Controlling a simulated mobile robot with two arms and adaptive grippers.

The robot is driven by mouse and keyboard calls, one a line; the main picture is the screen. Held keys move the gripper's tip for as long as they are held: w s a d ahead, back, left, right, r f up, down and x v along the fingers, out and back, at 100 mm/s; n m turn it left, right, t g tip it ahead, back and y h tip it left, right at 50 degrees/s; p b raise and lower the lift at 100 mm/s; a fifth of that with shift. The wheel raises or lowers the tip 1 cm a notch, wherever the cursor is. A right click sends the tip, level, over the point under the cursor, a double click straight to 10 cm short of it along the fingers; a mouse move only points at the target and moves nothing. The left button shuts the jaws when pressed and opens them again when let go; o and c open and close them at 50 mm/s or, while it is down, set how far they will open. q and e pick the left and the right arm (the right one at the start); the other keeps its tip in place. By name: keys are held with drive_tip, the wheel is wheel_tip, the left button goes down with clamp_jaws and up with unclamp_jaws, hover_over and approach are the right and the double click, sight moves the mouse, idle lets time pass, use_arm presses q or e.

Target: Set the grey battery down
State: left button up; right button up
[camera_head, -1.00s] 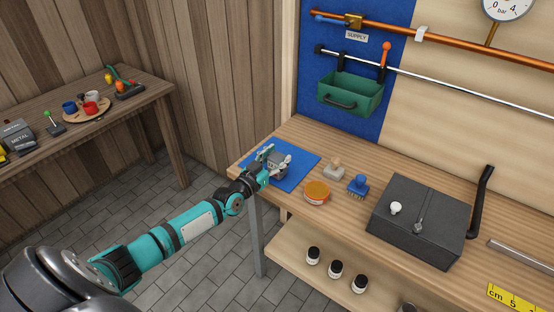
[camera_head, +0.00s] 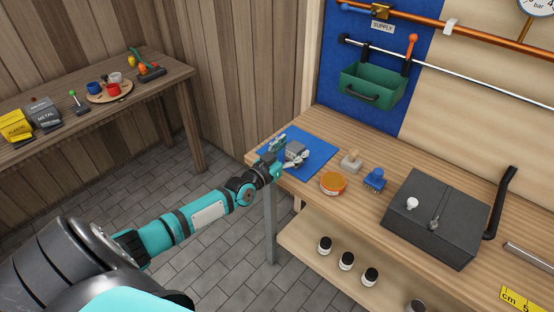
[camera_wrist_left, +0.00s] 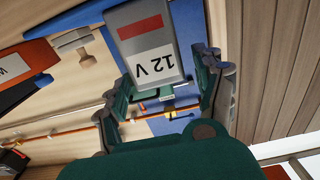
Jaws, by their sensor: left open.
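The grey battery (camera_head: 295,149) rests on the blue mat (camera_head: 318,160) at the left end of the workbench. In the left wrist view the battery (camera_wrist_left: 150,62) shows a red stripe and a white "12 V" label. My left gripper (camera_head: 288,151) is open at the battery's near side. In the left wrist view its two fingers stand apart on either side of the battery's near end, and a gap shows on the right. My right gripper is not in view.
An orange-lidded tin (camera_head: 333,183), a stamp (camera_head: 351,162) and a blue brush (camera_head: 374,179) stand right of the mat. A dark metal box (camera_head: 438,218) is farther right. A green bin (camera_head: 372,88) hangs on the wall behind. The mat's right side is bare.

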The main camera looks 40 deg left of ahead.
use_arm(q)
drive_tip(key=s, duration=1)
drive_tip(key=s+f+g+y, duration=0.1)
drive_tip(key=s+f+g, duration=0.45)
drive_tip(key=f, duration=0.95)
drive_tip(key=s+f+g+y, duration=0.1)
drive_tip(key=s+f+g, duration=0.1)
drive_tip(key=s+f, duration=0.95)
drive_tip(key=s+d+f+g, duration=0.4)
drive_tip(key=s+d+f, duration=0.3)
drive_tip(key=s+f, duration=0.4)
drive_tip(key=s+d+f+m+g, duration=0.1)
drive_tip(key=s+d+f+g, duration=0.4)
drive_tip(key=s+f, duration=0.6)
drive_tip(key=s+d, duration=0.1)
drive_tip(key=s, duration=0.5)
drive_tip(key=shift+d+f, duration=0.3)
drive_tip(key=shift+d, duration=0.05)
drive_tip(key=shift+g, duration=0.25)
